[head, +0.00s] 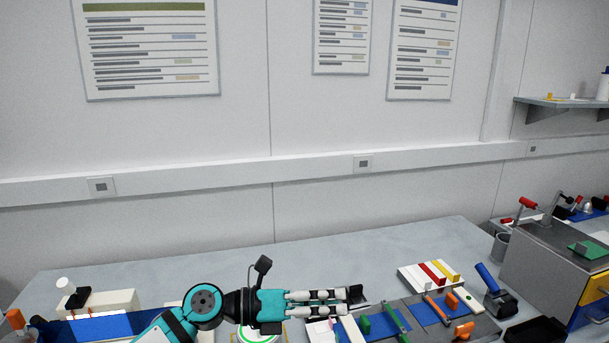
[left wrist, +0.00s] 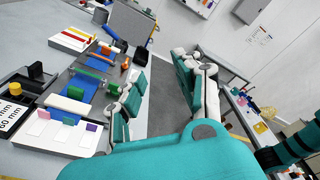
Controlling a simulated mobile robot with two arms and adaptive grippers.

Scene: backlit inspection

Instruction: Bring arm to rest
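My left arm enters from the bottom left of the head view, and its teal gripper (head: 346,302) reaches over the workbench (head: 335,253), fingers pointing right. In the left wrist view the gripper's two padded fingers (left wrist: 163,82) stand well apart, with only floor and bench edge showing between them. The gripper is open and empty. It is beside the dark tray (head: 480,326) with blue strips and coloured blocks, and hides part of what lies on the bench below. Whether it touches anything there cannot be told. My right gripper is not in view.
A white holder (head: 408,281) with red and yellow bars and a blue-handled tool (head: 487,277) are to the right. A grey drawer cabinet (head: 540,262) stands at far right. A white box (head: 118,302) is at left. The back of the bench is clear.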

